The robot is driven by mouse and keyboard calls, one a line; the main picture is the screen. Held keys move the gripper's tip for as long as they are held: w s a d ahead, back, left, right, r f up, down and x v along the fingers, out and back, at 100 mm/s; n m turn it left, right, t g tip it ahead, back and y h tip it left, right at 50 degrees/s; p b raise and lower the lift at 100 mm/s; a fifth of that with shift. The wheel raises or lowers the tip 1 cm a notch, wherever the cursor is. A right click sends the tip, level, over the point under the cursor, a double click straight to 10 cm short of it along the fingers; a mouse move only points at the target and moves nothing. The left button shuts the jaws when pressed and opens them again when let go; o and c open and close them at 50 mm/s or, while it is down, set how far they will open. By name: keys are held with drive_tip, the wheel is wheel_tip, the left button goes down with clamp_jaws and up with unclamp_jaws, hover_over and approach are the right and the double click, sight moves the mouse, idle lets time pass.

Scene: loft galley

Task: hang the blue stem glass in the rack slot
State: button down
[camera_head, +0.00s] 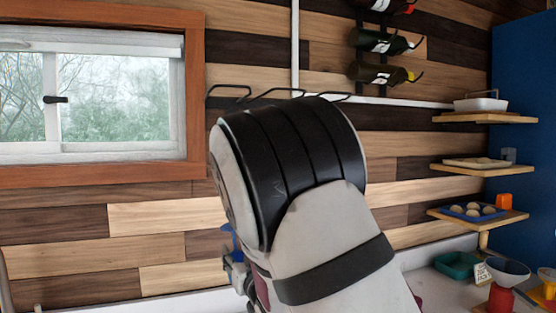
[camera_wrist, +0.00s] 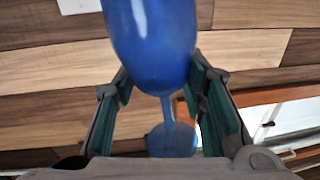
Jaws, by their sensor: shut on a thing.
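The blue stem glass (camera_wrist: 152,42) fills the upper middle of the wrist view. Its bowl is near the top, and its stem and round foot (camera_wrist: 172,140) are below. My gripper (camera_wrist: 160,80) is shut on it, with a finger on each side. In the head view, only a small blue part of the glass (camera_head: 227,240) shows at the left of my arm, beside part of my gripper (camera_head: 238,272). The rack (camera_head: 272,94) is a row of black wire loops on the wood wall, above my arm. My arm hides part of the rack's lower side.
A window (camera_head: 110,100) is at the left. Wine bottles (camera_head: 380,42) hang on the wall above and right of the rack. Shelves (camera_head: 485,117) with trays stand at the right. A green tray (camera_head: 457,265) and a red item (camera_head: 500,297) are on the counter.

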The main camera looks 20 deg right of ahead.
drive_tip(key=r+n+y+p, duration=0.1)
drive_tip(key=r, duration=0.4)
drive_tip(key=s+r+n+y+p, duration=0.1)
drive_tip(key=r+y+p, duration=0.1)
drive_tip(key=r, duration=0.4)
drive_tip(key=s+r+g+y+p, duration=0.1)
drive_tip(key=r+y, duration=0.1)
drive_tip(key=r, duration=0.4)
drive_tip(key=shift+a+n+p, duration=0.1)
drive_tip(key=shift+n+p, duration=0.25)
drive_tip(key=shift+n, duration=0.05)
drive_tip(key=s+d+r+g+y+p, duration=0.1)
drive_tip(key=s+d+r+p, duration=0.25)
drive_tip(key=r, duration=0.55)
drive_tip(key=s+d+r+y+p, duration=0.1)
drive_tip(key=s+d+r+p, duration=0.1)
drive_tip(key=s+r, duration=0.5)
drive_tip(key=w+b, duration=0.6)
drive_tip(key=w, duration=1.1)
drive_tip(key=shift+d+r+n, duration=0.25)
drive_tip(key=shift+r+n, duration=0.05)
drive_tip(key=shift+w, duration=0.1)
